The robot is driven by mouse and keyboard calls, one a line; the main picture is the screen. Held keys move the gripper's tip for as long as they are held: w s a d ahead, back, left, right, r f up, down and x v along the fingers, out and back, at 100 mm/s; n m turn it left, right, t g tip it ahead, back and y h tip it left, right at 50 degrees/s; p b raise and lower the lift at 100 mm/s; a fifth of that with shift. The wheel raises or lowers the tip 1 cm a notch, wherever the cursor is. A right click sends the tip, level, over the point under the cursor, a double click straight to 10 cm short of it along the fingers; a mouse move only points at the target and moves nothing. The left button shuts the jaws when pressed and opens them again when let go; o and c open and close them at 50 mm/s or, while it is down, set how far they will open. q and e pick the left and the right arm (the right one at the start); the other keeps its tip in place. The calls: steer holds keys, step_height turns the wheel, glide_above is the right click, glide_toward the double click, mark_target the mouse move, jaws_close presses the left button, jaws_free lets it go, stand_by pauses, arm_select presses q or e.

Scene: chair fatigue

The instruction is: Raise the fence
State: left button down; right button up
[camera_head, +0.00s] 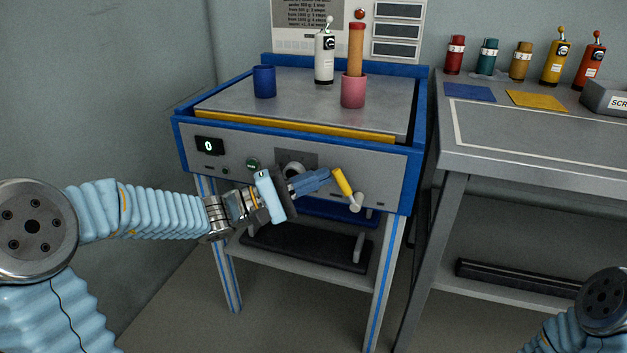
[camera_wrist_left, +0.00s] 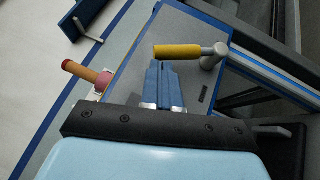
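The grey and blue test bench (camera_head: 187,143) has a yellow strip (camera_head: 290,127) along the front of its top plate; I cannot tell whether this is the fence. On the bench's front panel is a crank with a yellow grip (camera_head: 343,182), which also shows in the left wrist view (camera_wrist_left: 177,51). My left gripper (camera_head: 326,176) is in front of the panel, its blue fingers close together and empty. In the left wrist view its fingertips (camera_wrist_left: 163,64) point at the yellow grip; I cannot tell whether they touch it. My right gripper is out of view.
On the bench top stand a blue cup (camera_head: 264,82), a white bottle (camera_head: 324,57) and a pink cup (camera_head: 353,91) holding an orange-brown stick. A side table (camera_head: 510,150) to the right carries several coloured bottles. A black bar lies on its lower shelf.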

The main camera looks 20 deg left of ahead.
mark_target(368, 171)
arm_select(q)
steer(key=d+r+m+g+y+p, duration=0.2)
steer(key=d+r+m+y, duration=0.1)
steer(key=d+y, duration=0.1)
steer(key=shift+s+r+m+g+p, duration=0.1)
steer(key=shift+r+m+g+p, duration=0.2)
steer(key=shift+r, duration=0.1)
steer(key=d+m+y+p, duration=0.1)
steer(key=p, duration=0.1)
steer(key=d+r+g+y+p, duration=0.1)
steer(key=d+y+p, duration=0.1)
steer(key=p, duration=0.1)
steer(key=shift+s+d+m, duration=0.1)
steer(key=shift+d+m, duration=0.05)
steer(key=shift+m, duration=0.25)
steer(key=shift+d+f+m+g+y+p, duration=0.15)
steer(key=shift+d+y+p, duration=0.2)
steer(key=shift+y+p, duration=0.1)
steer(key=shift+d+f+m+g+y+p, duration=0.1)
steer(key=shift+d+m+g+y+p, duration=0.05)
steer(key=shift+d+y+p, duration=0.25)
steer(key=shift+d+f, duration=0.2)
steer(key=shift+d, duration=0.15)
steer(key=shift+s+d, duration=0.1)
steer(key=shift+p, duration=0.35)
